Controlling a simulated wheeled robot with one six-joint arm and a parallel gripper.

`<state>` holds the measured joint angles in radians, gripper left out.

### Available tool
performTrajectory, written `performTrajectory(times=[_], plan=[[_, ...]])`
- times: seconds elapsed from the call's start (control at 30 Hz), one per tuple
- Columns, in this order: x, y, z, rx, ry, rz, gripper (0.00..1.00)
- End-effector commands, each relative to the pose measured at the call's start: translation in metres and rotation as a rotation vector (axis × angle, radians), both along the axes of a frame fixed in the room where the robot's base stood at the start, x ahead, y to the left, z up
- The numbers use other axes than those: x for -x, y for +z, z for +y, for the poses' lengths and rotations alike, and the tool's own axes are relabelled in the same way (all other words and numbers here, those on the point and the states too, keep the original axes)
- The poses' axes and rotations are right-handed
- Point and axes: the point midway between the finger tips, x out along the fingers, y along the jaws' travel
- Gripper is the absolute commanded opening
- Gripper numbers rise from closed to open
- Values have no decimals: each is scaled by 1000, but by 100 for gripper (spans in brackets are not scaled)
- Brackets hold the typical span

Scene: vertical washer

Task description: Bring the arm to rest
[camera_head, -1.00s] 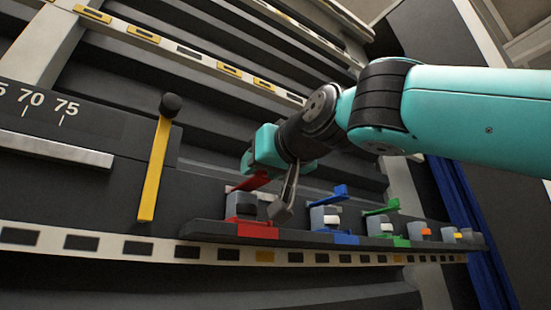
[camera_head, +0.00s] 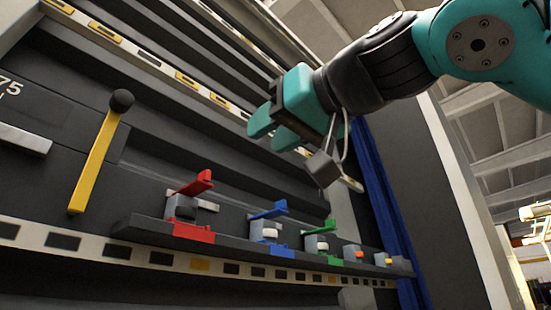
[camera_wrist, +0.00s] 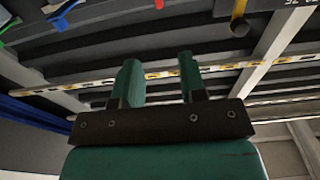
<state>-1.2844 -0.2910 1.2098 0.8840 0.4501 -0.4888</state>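My gripper (camera_head: 268,130) is raised in the upper middle of the head view, above the row of switches and apart from them. In the wrist view (camera_wrist: 162,78) its two teal fingers stand apart with nothing between them. My arm reaches in from the upper right of the head view. No object is held.
A dark shelf holds switches with red (camera_head: 190,185), blue (camera_head: 270,212) and green (camera_head: 322,228) covers. A yellow lever with a black knob (camera_head: 97,160) stands at the left. A blue curtain (camera_head: 385,210) and a dark panel (camera_head: 425,190) are at the right.

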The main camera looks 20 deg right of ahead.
Motion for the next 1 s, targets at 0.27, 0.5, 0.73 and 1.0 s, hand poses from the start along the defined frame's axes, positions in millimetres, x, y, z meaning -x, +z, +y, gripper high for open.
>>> performTrajectory(times=[0.27,0.5,0.73,1.0], plan=[[3,-1,-3,0,-2,1,38],[3,0,-3,0,-1,1,38],[2,-1,-2,3,-1,2,38],[-32,-101,37,260,34,77,38]])
